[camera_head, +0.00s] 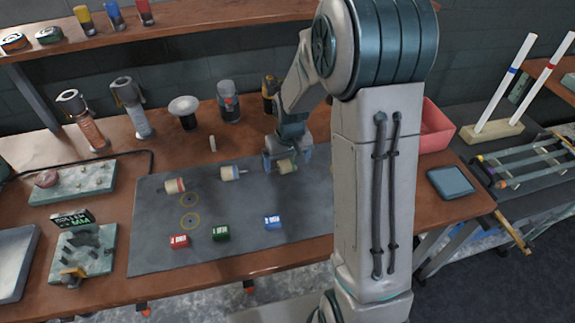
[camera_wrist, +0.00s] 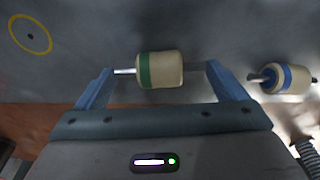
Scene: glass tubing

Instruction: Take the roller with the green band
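The roller with the green band (camera_wrist: 160,70) is cream-coloured, with a metal shaft end at its left, in the wrist view. My gripper (camera_wrist: 160,78) is open, with one blue finger towards each end of this roller. The left fingertip is close to the shaft end; I cannot tell if they touch. A gap shows between the roller body and the right finger. In the head view the green-banded roller (camera_head: 287,167) lies on the grey mat (camera_head: 160,240), partly hidden below my gripper (camera_head: 287,160).
A blue-banded roller (camera_wrist: 288,78) lies right of my gripper in the wrist view; it also shows in the head view (camera_head: 232,173). A red-banded roller (camera_head: 175,186) lies farther left.

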